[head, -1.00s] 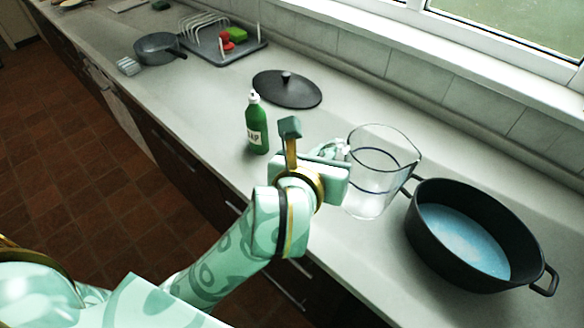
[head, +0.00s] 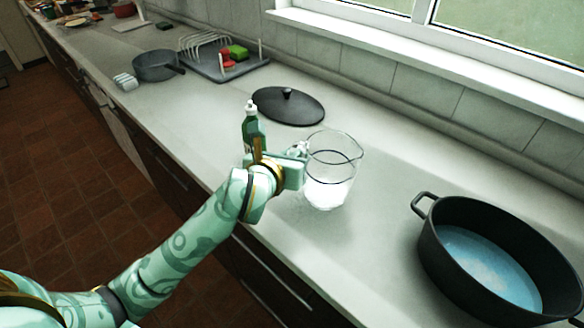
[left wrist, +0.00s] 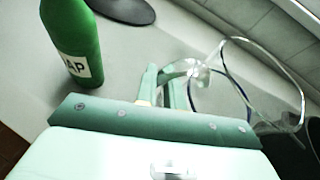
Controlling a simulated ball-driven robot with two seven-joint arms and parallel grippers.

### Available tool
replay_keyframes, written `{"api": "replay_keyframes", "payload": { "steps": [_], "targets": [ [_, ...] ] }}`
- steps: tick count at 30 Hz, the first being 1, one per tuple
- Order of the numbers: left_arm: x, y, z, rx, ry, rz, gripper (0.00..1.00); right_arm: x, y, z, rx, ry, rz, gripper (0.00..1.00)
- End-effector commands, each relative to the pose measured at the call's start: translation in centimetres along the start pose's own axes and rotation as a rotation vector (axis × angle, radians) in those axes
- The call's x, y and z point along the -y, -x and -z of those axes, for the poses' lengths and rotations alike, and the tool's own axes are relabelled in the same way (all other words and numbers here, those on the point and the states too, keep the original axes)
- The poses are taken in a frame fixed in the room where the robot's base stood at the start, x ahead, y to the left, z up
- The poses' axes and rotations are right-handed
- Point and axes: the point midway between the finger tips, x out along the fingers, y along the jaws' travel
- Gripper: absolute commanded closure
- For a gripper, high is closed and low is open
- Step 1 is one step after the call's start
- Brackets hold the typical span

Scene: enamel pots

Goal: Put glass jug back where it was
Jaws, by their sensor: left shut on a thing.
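The clear glass jug (head: 332,172) is upright over the counter, between the black pot and the green soap bottle. A dark line rings it. My left gripper (head: 297,154) is shut on the jug's handle, at the jug's left side. In the left wrist view the fingers (left wrist: 165,82) are at the handle, and the jug's glass body (left wrist: 240,88) is to their right. I cannot tell whether the jug's base touches the counter. My right gripper is not in view.
The green soap bottle (head: 250,128) stands just behind my left gripper, partly hidden by it. A black lid (head: 288,106) lies behind the jug. The black pot (head: 432,262) with blue liquid stands at the right. A grey pan (head: 156,66) and dish rack (head: 262,66) are farther back. Counter between jug and pot is clear.

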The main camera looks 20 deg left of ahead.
Motion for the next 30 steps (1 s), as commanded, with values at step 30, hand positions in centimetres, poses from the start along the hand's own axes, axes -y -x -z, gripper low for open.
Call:
{"api": "replay_keyframes", "payload": {
  "steps": [30],
  "targets": [
    [-0.1, 0.2, 2.4, -0.004, 0.0, 0.003, 0.69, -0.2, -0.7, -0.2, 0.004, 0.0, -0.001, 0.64]
  ]
}}
